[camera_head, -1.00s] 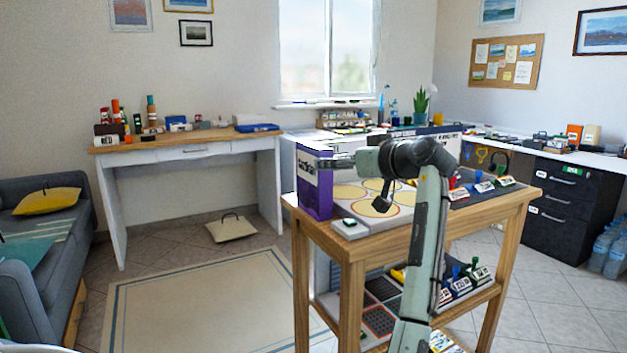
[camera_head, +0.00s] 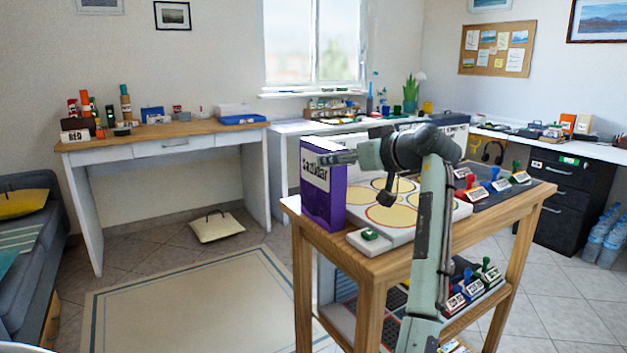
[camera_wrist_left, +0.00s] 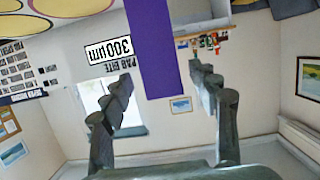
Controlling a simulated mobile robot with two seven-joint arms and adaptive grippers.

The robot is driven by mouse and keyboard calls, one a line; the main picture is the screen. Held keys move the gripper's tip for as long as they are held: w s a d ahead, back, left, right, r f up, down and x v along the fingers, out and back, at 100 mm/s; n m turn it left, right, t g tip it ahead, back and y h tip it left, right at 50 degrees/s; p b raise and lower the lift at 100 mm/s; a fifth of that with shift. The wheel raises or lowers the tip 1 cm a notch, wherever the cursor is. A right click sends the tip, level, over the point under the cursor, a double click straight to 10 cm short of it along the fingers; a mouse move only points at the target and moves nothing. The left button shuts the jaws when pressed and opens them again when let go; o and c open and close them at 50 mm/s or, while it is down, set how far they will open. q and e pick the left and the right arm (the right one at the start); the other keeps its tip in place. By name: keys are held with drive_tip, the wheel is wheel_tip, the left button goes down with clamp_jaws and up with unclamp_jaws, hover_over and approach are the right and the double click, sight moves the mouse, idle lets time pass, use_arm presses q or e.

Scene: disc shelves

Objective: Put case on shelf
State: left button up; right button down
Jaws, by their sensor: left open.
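A purple case (camera_head: 323,201) with a white top and a lettered label stands upright at the left end of a wooden shelf unit (camera_head: 340,245). My left gripper (camera_head: 335,158) reaches in from the right at the height of the case's upper part. In the left wrist view, turned upside down, the fingers of the gripper (camera_wrist_left: 160,76) are spread apart. The purple case (camera_wrist_left: 152,45) shows between them. Contact between fingers and case cannot be told. My right gripper is in neither view.
A white board with yellow discs (camera_head: 385,215) covers the top beside the case, with a small green-topped block (camera_head: 369,234) in front. Labelled stamps (camera_head: 500,182) stand at the right and on the lower shelf (camera_head: 478,280). The floor rug (camera_head: 190,310) is clear.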

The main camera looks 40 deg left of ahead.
sight(322, 183)
use_arm(q)
drive_tip(key=f+p+x, duration=0.1)
drive_tip(key=x, duration=0.7)
drive_tip(key=shift+s, duration=0.2)
drive_tip(key=shift+d+r, duration=0.1)
drive_tip(key=shift+c, duration=0.3)
drive_tip(key=c, duration=0.7)
clamp_jaws()
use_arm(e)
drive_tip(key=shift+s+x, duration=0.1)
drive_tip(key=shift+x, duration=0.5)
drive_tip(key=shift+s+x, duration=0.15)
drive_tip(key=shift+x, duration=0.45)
